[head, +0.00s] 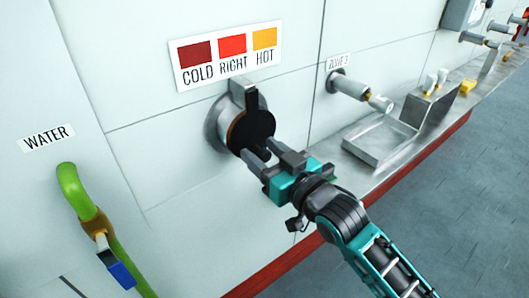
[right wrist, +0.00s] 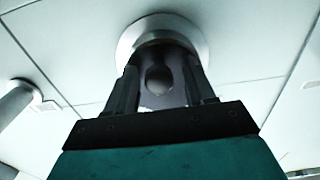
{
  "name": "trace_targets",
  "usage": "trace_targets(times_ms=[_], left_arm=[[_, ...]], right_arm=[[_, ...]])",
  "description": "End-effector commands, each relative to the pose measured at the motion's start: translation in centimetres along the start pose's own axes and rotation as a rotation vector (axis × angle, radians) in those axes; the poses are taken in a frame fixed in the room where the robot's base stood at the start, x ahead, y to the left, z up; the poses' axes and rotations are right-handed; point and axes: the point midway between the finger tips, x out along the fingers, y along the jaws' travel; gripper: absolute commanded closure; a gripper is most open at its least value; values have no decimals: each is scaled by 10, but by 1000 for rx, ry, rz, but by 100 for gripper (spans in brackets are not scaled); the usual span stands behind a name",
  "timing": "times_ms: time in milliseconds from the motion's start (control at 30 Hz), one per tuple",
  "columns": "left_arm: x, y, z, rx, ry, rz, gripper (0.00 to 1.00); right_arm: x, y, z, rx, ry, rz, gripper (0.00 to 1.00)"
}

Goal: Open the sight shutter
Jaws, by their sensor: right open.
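The sight shutter (head: 254,124) is a black round plate with an upright tab, in front of a grey metal sight port (head: 217,122) on the white wall. It covers nearly all of the opening; a thin brown-orange edge shows at its left. My right gripper (head: 268,156) is at the shutter's lower part, fingers pointing at the wall. In the right wrist view, a dark round knob (right wrist: 158,80) sits between my open fingers (right wrist: 162,88); I cannot tell whether they touch it. My left gripper is out of view.
A colour sign (head: 226,54) reading COLD, RIGHT, HOT is above the port. A green pipe with a blue-handled valve (head: 122,274) stands at left. At right are a ZONE 3 pipe fitting (head: 352,88), a metal tray (head: 376,146) and a ledge. The floor (head: 460,190) is clear.

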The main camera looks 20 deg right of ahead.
Motion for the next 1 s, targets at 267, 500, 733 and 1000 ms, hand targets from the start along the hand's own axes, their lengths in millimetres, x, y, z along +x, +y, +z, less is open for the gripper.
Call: trace_targets(times_ms=[267, 500, 733, 1000], left_arm=[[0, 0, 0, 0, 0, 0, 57], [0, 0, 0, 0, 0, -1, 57], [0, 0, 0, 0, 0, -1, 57], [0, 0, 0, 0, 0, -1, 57]], right_arm=[[0, 0, 0, 0, 0, 0, 61], [0, 0, 0, 0, 0, 0, 84], [0, 0, 0, 0, 1, 0, 100], [0, 0, -1, 0, 2, 0, 100]])
